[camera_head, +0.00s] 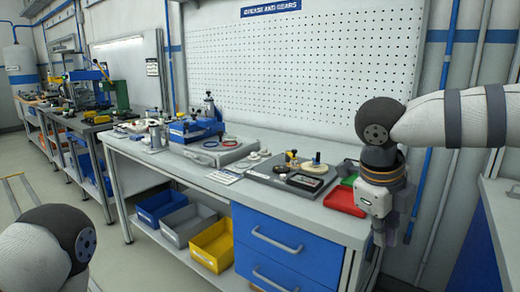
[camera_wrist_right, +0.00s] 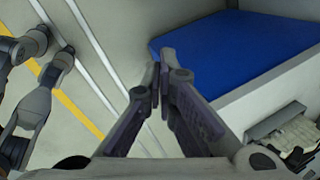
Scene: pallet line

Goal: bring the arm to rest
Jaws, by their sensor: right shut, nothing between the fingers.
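My right gripper (camera_head: 390,238) hangs fingers down at the right end of the workbench, beside the red bin and apart from the bench top. In the right wrist view its two dark fingers (camera_wrist_right: 160,82) meet at the tips with nothing between them. My right arm comes in from the right edge. Of my left arm only a rounded grey-white part shows at the lower left of the head view; its gripper is not seen there. Dark jointed links stand at the left of the wrist view, and I cannot tell which part they are.
The workbench (camera_head: 340,222) carries a red bin (camera_head: 345,201), a blue device (camera_head: 196,129) and a grey tray (camera_head: 262,172). Blue drawers (camera_head: 268,246) and a yellow bin (camera_head: 212,246) are below. A second bench (camera_head: 508,212) stands at right.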

